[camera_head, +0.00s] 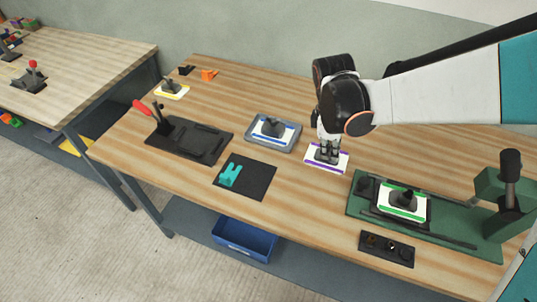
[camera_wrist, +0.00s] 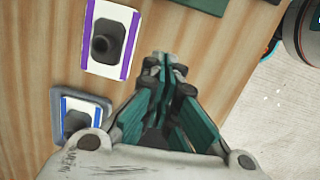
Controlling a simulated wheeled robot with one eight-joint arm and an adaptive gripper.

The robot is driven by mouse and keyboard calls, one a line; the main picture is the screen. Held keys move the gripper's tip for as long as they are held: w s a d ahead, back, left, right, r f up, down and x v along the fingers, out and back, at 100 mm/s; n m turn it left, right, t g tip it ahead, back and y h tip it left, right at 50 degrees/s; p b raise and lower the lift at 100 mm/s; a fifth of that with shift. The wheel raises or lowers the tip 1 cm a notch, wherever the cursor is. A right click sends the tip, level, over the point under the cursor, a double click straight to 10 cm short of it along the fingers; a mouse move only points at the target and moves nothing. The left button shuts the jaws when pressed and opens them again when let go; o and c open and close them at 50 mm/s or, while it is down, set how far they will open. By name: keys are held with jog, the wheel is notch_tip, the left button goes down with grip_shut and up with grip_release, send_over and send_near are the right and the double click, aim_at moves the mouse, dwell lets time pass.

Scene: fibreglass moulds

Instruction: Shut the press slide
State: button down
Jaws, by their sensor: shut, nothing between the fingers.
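The press has a green base (camera_head: 462,235) at the right of the table. Its green column (camera_head: 497,190) and black handle (camera_head: 511,165) stand at the right end. The dark slide plate (camera_head: 385,214) sits on the base's left part, apart from the column. It bears a white mould with green stripes and a black knob (camera_head: 403,199). My gripper (camera_head: 328,148) is shut and empty, pointing down over the table left of the press. In the wrist view its closed fingers (camera_wrist: 166,65) show beside the purple-striped mould.
A purple-striped mould (camera_head: 326,166) lies below my gripper; it also shows in the wrist view (camera_wrist: 87,40). A blue-striped mould sits in a grey-blue tray (camera_head: 285,146). A dark block (camera_head: 387,249) lies in front of the press. A black mat (camera_head: 258,187) and toggle clamp (camera_head: 188,142) lie left.

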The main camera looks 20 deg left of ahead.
aim_at(402, 195)
jog(key=shift+n+h, duration=0.6)
jog(key=b+x, duration=0.1)
jog(key=x, duration=0.2)
jog(key=s+b+x, duration=0.1)
jog(key=x, duration=0.3)
jog(key=b+x, duration=0.1)
jog(key=x, duration=0.3)
jog(key=shift+s+d+f+b, duration=0.1)
jog(key=shift+s+d+b, duration=0.2)
jog(key=shift+d+b, duration=0.1)
jog(key=d, duration=0.3)
jog(key=shift+w+d+b, duration=0.15)
jog(key=shift+b, duration=0.2)
jog(key=shift+w+d, duration=0.1)
jog(key=shift+d, duration=0.25)
jog(key=shift+d, duration=0.1)
jog(key=d, duration=1.5)
jog(key=shift+d+b, duration=0.25)
jog(key=shift+b, duration=0.15)
